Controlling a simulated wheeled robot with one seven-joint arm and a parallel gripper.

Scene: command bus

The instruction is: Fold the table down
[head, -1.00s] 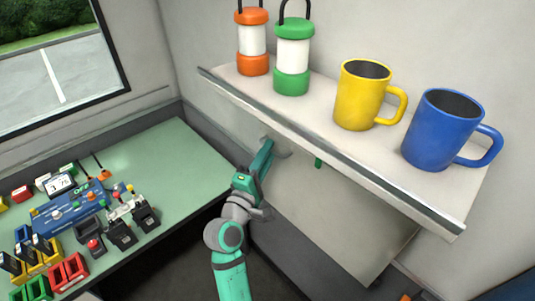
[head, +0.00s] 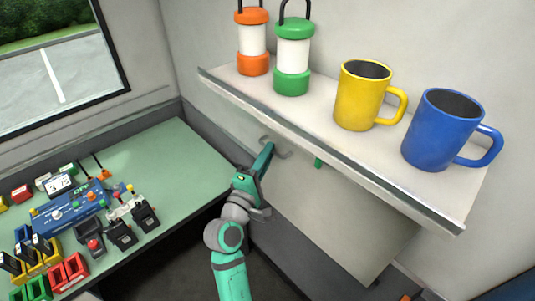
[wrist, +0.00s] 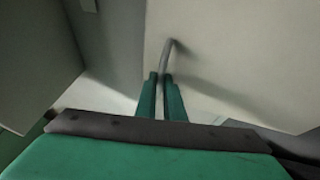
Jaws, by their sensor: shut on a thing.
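The table (head: 340,215) is a pale flat panel under the shelf, hanging steeply along the wall. It also shows in the wrist view (wrist: 240,60). A grey bar handle (head: 284,154) sits near its upper left part. In the wrist view the handle (wrist: 168,52) runs down between the fingertips. My gripper (head: 267,148) has its narrow green fingers shut on the handle. They also show close together in the wrist view (wrist: 162,80). A small green piece (head: 318,162) shows just below the shelf's edge. The panel's top is hidden by the shelf.
The shelf (head: 345,160) juts out above my gripper, carrying an orange lantern (head: 253,42), a green lantern (head: 293,55), a yellow mug (head: 362,95) and a blue mug (head: 440,130). A green desk (head: 180,165) with radios and a control box stands at left.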

